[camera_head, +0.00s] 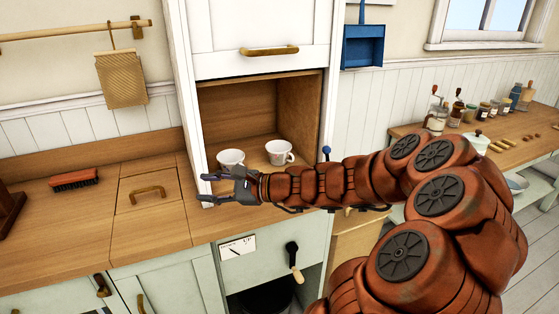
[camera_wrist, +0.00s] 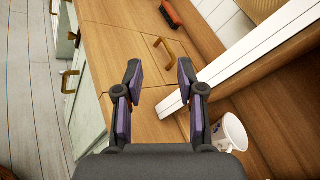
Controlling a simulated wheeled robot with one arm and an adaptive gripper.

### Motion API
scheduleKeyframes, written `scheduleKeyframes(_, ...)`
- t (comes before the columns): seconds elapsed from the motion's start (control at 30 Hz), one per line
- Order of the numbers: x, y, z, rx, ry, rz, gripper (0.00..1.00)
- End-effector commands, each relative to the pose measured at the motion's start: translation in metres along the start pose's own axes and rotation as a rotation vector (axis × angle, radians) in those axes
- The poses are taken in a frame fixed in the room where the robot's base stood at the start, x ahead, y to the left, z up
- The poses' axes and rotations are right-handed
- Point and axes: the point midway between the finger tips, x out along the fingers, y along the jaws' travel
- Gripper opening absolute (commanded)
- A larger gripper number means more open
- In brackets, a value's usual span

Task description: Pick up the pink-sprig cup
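Two white cups stand upright inside the open wooden cabinet bay. The left cup (camera_head: 230,159) is just behind my gripper, and the right cup (camera_head: 279,152) stands deeper to the right with faint marks on its side. The sprig colours are too small to tell in the head view. One cup (camera_wrist: 231,134) shows at the lower right of the wrist view, with a small bluish mark on its side. My gripper (camera_head: 212,188) is open and empty in front of the bay's left post; its spread fingers also show in the wrist view (camera_wrist: 158,68).
The bay's white left post (camera_wrist: 240,75) stands between the counter and the cups. A red brush (camera_head: 75,179) lies on the wooden counter (camera_head: 60,210). A closed white door (camera_head: 260,35) hangs above the bay. Jars (camera_head: 470,114) stand on the right-hand table.

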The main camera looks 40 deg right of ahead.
Motion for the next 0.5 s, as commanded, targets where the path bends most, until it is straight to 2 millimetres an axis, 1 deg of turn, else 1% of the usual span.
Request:
scheduleKeyframes(0.03, -0.020, -0.024, -0.032, 0.092, 0.025, -0.112, 0.39)
scheduleKeyframes(0.07, -0.032, -0.038, -0.048, 0.143, 0.036, -0.176, 0.39)
scheduleKeyframes(0.1, -0.050, -0.054, -0.070, 0.211, 0.052, -0.258, 0.39)
scheduleKeyframes(0.17, -0.080, -0.074, -0.101, 0.309, 0.068, -0.378, 0.39)
scheduleKeyframes(0.2, -0.101, -0.085, -0.121, 0.369, 0.079, -0.453, 0.39)
scheduleKeyframes(0.27, -0.131, -0.096, -0.150, 0.454, 0.094, -0.555, 0.39)
scheduleKeyframes(0.3, -0.150, -0.101, -0.167, 0.503, 0.101, -0.615, 0.39)
scheduleKeyframes(0.4, -0.188, -0.107, -0.197, 0.596, 0.109, -0.731, 0.39)
scheduleKeyframes(0.5, -0.211, -0.108, -0.216, 0.655, 0.112, -0.801, 0.39)
